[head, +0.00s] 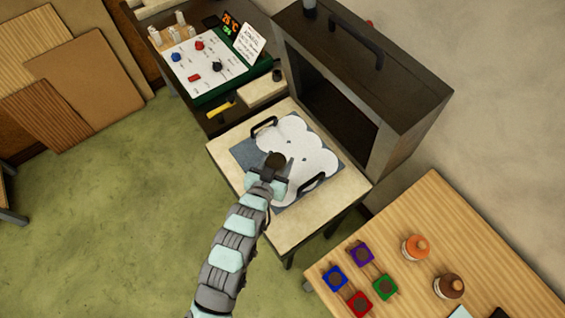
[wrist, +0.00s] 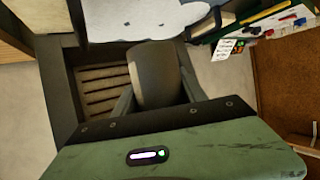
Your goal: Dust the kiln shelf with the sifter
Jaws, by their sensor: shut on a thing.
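The kiln shelf (head: 248,154) is a blue-grey plate with two black handles, lying on a pale-topped stand in front of the kiln. Overlapping round patches of white powder (head: 312,158) cover much of it. Its left corner and parts of its edges are bare blue-grey, with small dark gaps among the patches. My gripper (head: 267,174) is shut on the sifter (head: 276,159), a dark round cylinder, over the left-middle of the shelf. In the wrist view the sifter (wrist: 155,75) is a grey-brown cylinder between the fingers. My arm hides the shelf's lower-left part.
The open kiln (head: 390,90) stands just behind the shelf. A control panel (head: 205,62) and a yellow-handled tool (head: 221,107) are at upper left. A wooden table (head: 440,220) with coloured square pieces and jars is at lower right. Green floor is clear at left.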

